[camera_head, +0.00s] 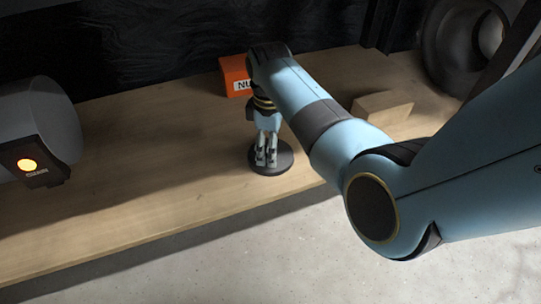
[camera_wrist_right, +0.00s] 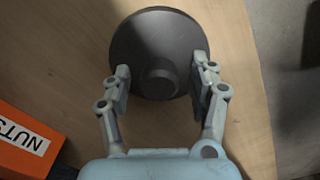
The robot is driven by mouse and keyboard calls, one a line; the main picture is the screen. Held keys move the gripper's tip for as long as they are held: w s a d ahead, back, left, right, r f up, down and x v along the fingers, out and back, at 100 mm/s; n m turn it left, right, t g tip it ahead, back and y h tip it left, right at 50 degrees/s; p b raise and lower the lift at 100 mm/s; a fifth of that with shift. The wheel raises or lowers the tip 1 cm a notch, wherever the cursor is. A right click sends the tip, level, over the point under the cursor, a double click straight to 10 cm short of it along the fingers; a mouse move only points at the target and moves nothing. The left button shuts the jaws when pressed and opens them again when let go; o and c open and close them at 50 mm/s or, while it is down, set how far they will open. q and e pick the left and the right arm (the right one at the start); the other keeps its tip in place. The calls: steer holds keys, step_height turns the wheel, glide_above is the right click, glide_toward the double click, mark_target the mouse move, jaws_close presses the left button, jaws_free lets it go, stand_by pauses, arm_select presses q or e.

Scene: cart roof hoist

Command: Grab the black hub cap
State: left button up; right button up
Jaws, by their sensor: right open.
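The black hub cap (camera_head: 285,164) lies on the wooden bench top, near its front edge, in the head view. It is a dark round disc with a raised round knob in the middle, and it shows almost whole in the right wrist view (camera_wrist_right: 158,50). My right gripper (camera_head: 265,160) is above the hub cap and hides part of it. In the right wrist view its open fingers (camera_wrist_right: 161,68) stand on either side of the knob, apart from it, over the disc. My left gripper is not in view.
An orange box marked NUTS (camera_head: 235,76) stands behind my right gripper. A wooden block (camera_head: 383,107) is to the right, with a dark tyre (camera_head: 470,45) behind it. A grey cylinder with a lit lamp (camera_head: 40,125) is at left. The bench's left front is clear.

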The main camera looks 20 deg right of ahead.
jaws_close()
stand_by(0.5)
